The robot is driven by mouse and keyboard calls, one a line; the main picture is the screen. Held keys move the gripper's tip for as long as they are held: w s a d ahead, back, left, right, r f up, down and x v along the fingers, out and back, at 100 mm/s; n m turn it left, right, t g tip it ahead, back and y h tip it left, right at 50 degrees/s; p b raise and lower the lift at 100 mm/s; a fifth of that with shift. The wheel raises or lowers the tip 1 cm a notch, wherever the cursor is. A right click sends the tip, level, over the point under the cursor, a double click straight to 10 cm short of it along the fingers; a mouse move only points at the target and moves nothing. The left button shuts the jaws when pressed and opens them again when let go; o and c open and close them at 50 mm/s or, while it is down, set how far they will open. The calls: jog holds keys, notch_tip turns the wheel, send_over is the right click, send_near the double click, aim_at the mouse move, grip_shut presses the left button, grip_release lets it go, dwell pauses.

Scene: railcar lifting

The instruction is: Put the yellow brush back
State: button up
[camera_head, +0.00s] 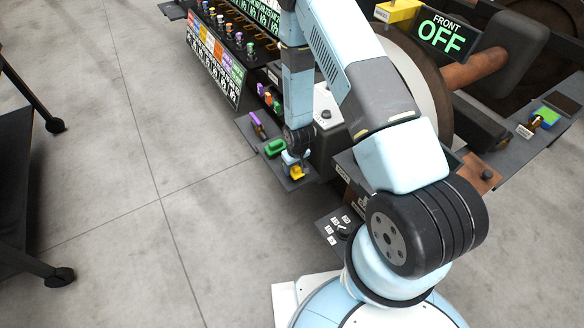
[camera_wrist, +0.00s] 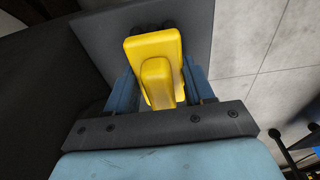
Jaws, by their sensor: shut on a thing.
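The yellow brush (camera_wrist: 152,50) is between the two blue fingers of my gripper (camera_wrist: 163,82) in the wrist view. The gripper is shut on its handle, and dark bristles show past its far end. In the head view the yellow brush (camera_head: 297,172) is small, under my gripper (camera_head: 293,160), over the near end of a dark grey shelf (camera_head: 300,183). I cannot tell whether the brush touches the shelf. My wrist partly hides this spot.
A green brush (camera_head: 274,147) and a purple brush (camera_head: 257,124) lie farther along the shelf side. A panel with coloured knobs (camera_head: 228,30) stands behind. A "FRONT OFF" display (camera_head: 441,36) is at upper right. A dark cart (camera_head: 18,190) stands left, with clear floor between.

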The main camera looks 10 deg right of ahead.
jog(key=shift+f, duration=0.1)
jog(key=o, duration=1)
